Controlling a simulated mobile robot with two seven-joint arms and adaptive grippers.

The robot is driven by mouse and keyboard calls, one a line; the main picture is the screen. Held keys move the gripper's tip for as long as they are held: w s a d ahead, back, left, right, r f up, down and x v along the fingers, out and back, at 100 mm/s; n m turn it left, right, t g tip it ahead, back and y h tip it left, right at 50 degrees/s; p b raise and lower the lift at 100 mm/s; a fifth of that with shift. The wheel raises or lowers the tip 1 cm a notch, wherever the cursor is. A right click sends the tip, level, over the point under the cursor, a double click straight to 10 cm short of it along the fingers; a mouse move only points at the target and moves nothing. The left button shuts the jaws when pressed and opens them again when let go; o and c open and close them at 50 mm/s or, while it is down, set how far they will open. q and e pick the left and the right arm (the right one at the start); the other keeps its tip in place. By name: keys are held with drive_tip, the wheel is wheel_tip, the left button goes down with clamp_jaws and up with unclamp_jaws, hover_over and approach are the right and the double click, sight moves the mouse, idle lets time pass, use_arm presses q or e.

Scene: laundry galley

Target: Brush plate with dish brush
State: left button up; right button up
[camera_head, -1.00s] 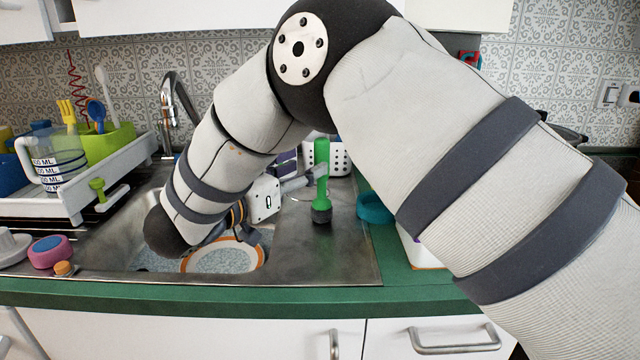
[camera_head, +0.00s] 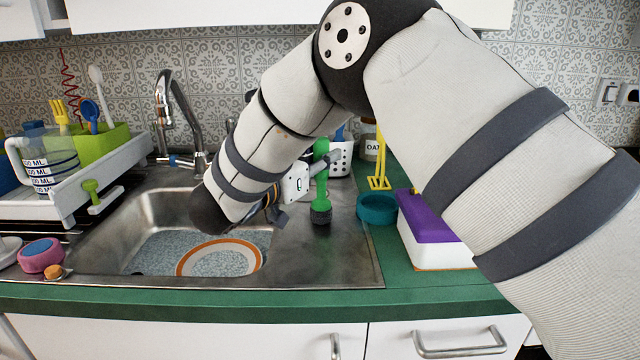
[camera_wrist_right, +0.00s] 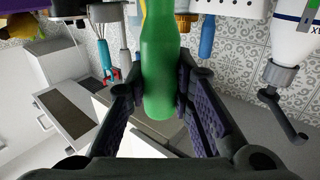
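The dish brush (camera_head: 320,187) has a green handle and a dark lower end. It stands upright on the metal sink ledge, right of the basin. My right gripper (camera_head: 325,162) is at its upper handle. In the right wrist view, the rounded end of the green handle (camera_wrist_right: 160,75) lies between the two fingers of my right gripper (camera_wrist_right: 160,88). The fingers are spread, with a small gap on the left side. The plate (camera_head: 183,262), white with an orange rim, lies in the sink basin below my right forearm. My left gripper is not in view.
A teal bowl (camera_head: 377,208) and a purple-topped white box (camera_head: 428,222) stand right of the brush. A white perforated holder (camera_head: 341,158) is behind it. The faucet (camera_head: 178,110) rises behind the sink. A dish rack (camera_head: 95,180) is at the left.

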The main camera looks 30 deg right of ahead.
clamp_jaws()
drive_tip(key=shift+r+p, duration=0.7)
drive_tip(key=shift+r, duration=1.85)
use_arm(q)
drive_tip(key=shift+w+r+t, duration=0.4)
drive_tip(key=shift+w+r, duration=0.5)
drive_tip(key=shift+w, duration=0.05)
